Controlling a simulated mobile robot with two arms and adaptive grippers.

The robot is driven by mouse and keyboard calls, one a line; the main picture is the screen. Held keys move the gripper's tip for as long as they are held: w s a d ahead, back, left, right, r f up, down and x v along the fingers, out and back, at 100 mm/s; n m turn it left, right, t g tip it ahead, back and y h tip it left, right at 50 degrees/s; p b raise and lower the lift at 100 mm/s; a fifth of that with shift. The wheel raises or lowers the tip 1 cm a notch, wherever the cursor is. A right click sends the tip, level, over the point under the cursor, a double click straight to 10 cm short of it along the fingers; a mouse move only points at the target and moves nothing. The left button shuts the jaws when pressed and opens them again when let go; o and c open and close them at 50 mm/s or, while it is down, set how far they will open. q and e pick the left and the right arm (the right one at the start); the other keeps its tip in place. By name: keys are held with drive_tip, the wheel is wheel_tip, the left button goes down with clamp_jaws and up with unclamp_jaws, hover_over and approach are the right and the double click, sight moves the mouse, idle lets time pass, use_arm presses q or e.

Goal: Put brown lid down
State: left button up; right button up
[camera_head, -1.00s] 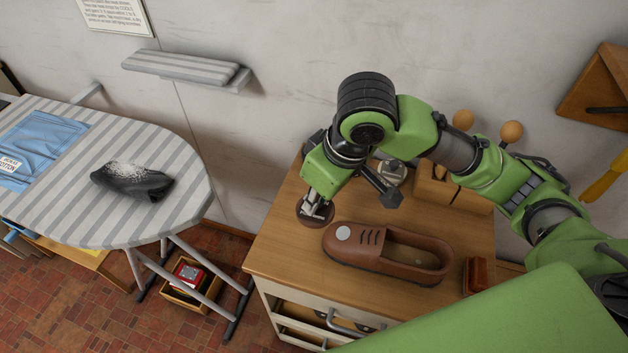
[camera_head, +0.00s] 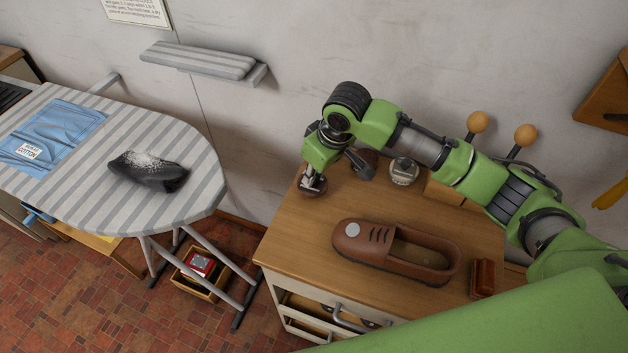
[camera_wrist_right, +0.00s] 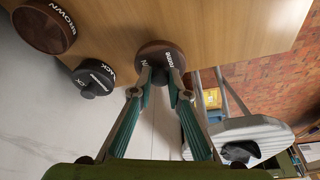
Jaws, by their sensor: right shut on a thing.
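The brown lid (camera_head: 313,191) is a round dark-brown disc with pale lettering. My right gripper (camera_head: 313,180) is shut on it at the back left edge of the wooden cabinet top. In the right wrist view the fingers (camera_wrist_right: 160,78) pinch the lid (camera_wrist_right: 158,52) from its near side and cover part of its lettering. I cannot tell whether the lid touches the wood. A round brown tin marked BROWN (camera_wrist_right: 45,27) shows top left in the wrist view, with a smaller dark piece, lettering partly readable as "ACK" (camera_wrist_right: 93,78), beside it. My left gripper is not in view.
A brown shoe (camera_head: 375,247) lies across the cabinet top (camera_head: 300,230). A silver-topped round container (camera_head: 404,171) and a small reddish-brown block (camera_head: 483,278) are also there. The striped ironing board (camera_head: 90,190) stands left, across a gap. The wall is close behind.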

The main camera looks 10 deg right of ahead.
sight(314, 184)
drive_tip(key=x, duration=0.3)
drive_tip(key=shift+s+d+f+p, duration=0.15)
drive_tip(key=shift+d+p, duration=0.15)
drive_tip(key=shift+p, duration=0.1)
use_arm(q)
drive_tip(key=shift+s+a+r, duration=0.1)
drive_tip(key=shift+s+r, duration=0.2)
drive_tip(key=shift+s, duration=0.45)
use_arm(e)
drive_tip(key=shift+f, duration=0.2)
drive_tip(key=shift+f, duration=0.15)
drive_tip(key=o, duration=0.8)
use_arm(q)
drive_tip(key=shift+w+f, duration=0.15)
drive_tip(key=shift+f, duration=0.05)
use_arm(e)
drive_tip(key=v, duration=1.2)
